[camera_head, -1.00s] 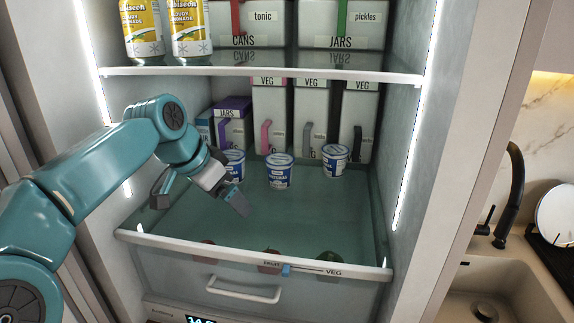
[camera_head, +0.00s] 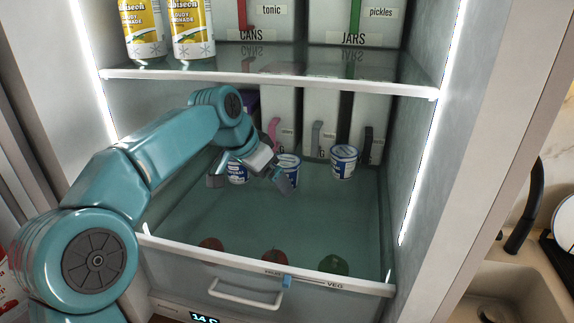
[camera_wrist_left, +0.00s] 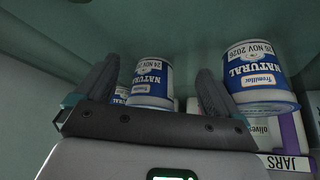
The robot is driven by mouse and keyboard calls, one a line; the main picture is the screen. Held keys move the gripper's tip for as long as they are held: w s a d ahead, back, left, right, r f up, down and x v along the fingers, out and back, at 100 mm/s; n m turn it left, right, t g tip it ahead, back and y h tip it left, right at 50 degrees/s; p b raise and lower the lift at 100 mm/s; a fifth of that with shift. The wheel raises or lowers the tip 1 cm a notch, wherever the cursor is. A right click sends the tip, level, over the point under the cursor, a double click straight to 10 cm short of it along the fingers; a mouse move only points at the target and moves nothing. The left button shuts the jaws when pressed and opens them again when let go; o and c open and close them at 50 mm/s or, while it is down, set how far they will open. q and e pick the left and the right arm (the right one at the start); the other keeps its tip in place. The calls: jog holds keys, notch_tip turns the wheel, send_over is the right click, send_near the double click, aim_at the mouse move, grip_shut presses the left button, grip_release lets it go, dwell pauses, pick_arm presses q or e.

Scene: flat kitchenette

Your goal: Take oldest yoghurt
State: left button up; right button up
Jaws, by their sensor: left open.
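My left gripper (camera_head: 250,184) is open and empty in front of the left and middle cups, partly covering both. In the left wrist view, one cup (camera_wrist_left: 152,84) dated 24 NOV shows between the open fingers (camera_wrist_left: 155,88), beyond them. Another cup (camera_wrist_left: 260,80), dated 26 NOV 2026, is right of the fingers. A third cup (camera_wrist_left: 121,93) is mostly hidden; its date cannot be read. My right gripper is out of view.
A shelf (camera_head: 270,80) with cans and boxes hangs above.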

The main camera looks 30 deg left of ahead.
aim_at(281, 164)
pick_arm(q)
jog(key=w+d+p, duration=0.1)
jog(key=w+d+r+p, duration=0.1)
jog(key=w, duration=0.1)
jog(key=shift+p, duration=0.35)
jog(key=shift+w+f, duration=0.9)
jog(key=shift+w, duration=0.05)
jog(key=shift+w+a+f, duration=0.1)
jog(key=shift+f, duration=0.05)
jog(key=shift+s, duration=0.2)
jog(key=shift+s+r, duration=0.25)
jog(key=shift+c, duration=0.9)
jog(key=c, duration=0.5)
jog(key=shift+w+d, duration=0.1)
jog(key=shift+d, duration=0.1)
jog(key=c, duration=0.4)
jog(key=shift+w+f, duration=0.1)
jog(key=shift+a, duration=0.1)
